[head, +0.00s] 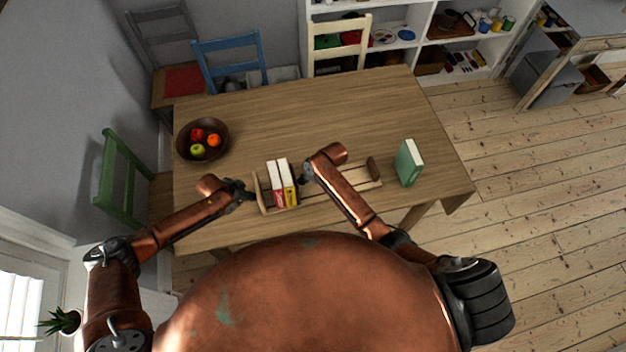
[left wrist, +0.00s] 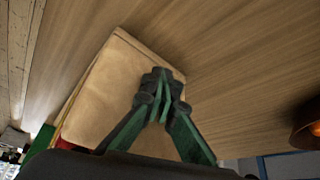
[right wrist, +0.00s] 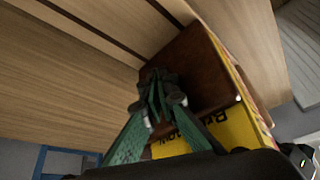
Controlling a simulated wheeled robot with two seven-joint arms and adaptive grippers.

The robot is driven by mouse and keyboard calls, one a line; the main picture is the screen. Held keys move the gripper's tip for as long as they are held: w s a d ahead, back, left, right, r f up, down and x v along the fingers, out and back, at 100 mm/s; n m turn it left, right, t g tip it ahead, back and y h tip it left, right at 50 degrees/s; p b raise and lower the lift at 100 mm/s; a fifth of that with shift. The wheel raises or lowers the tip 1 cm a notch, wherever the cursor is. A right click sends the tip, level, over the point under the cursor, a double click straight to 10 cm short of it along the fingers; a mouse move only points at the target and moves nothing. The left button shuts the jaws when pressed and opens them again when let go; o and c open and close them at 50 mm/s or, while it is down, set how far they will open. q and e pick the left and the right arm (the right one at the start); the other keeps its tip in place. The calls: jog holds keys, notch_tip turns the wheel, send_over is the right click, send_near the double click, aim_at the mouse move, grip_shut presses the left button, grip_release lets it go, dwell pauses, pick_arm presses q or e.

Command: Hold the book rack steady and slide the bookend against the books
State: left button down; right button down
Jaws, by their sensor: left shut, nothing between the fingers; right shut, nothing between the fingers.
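The wooden book rack (head: 330,187) lies along the front of the table, with a red book (head: 275,184) and a yellow book (head: 288,183) upright at its left end. My left gripper (head: 247,190) is shut and empty at the rack's left end panel. In the left wrist view its fingertips (left wrist: 160,82) overlap the pale panel (left wrist: 112,85); contact is likely. My right gripper (head: 305,175) is shut and empty just right of the books. In the right wrist view its fingertips (right wrist: 158,92) are at a dark brown bookend (right wrist: 200,65) beside the yellow book (right wrist: 225,128). The head view mostly hides the bookend.
A green book (head: 409,163) stands on the table right of the rack. A fruit bowl (head: 181,142) sits at the left. The table's middle and back are clear. Blue (head: 229,47), cream (head: 340,30) and green (head: 122,170) chairs stand around the table.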

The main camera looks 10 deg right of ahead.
pick_arm(q)
jog(key=shift+d, duration=0.2)
pick_arm(e)
jog(key=shift+a+r, duration=0.1)
jog(key=shift+a, duration=0.4)
jog(key=shift+s+a, duration=0.1)
jog(key=shift+a, duration=1.65)
jog(key=shift+a, duration=0.15)
